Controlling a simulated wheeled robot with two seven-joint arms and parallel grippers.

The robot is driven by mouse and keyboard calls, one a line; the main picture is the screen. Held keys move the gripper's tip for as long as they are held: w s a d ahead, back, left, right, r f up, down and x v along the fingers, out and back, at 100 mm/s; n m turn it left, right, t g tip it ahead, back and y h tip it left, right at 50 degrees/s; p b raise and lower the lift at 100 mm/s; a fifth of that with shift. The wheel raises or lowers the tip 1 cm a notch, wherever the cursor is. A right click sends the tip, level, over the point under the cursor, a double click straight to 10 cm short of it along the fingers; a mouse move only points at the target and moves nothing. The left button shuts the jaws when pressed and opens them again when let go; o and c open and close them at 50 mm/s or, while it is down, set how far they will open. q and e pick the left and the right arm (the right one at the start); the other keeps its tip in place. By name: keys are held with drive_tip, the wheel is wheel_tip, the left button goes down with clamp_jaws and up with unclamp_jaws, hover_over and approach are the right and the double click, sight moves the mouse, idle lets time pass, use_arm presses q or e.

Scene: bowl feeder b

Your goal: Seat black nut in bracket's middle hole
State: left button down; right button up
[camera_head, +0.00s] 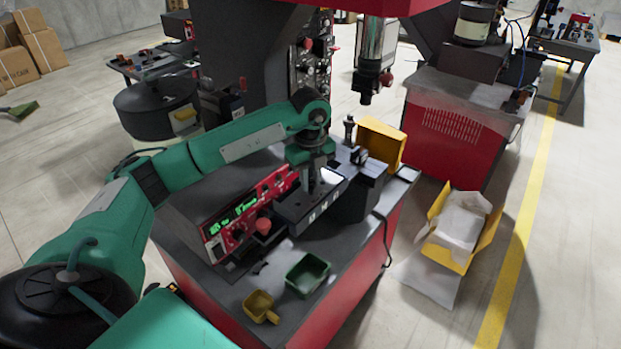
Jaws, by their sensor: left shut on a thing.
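My left arm comes in from the left, and my left gripper (315,187) points down over the dark block (292,213) on the workbench. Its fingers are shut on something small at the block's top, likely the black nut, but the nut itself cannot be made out. The bracket and its middle hole cannot be told apart from the dark parts under and around the fingers. Whether the held thing touches the block cannot be told. My right gripper is not in view.
A red control panel (238,213) with green digits stands left of the block. A green bin (307,275) and a small yellow bin (260,308) sit on the bench's front. A yellow box (381,146) stands behind. A press head (372,77) hangs above.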

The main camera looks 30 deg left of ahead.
use_arm(q)
drive_tip(key=shift+f, duration=0.25)
idle(0.3)
drive_tip(key=shift+f+b, duration=0.6)
drive_tip(key=c, duration=1.2)
unclamp_jaws()
wheel_tip(320, 180, up, 8)
drive_tip(key=b, duration=0.3)
drive_tip(key=shift+r, duration=2.9)
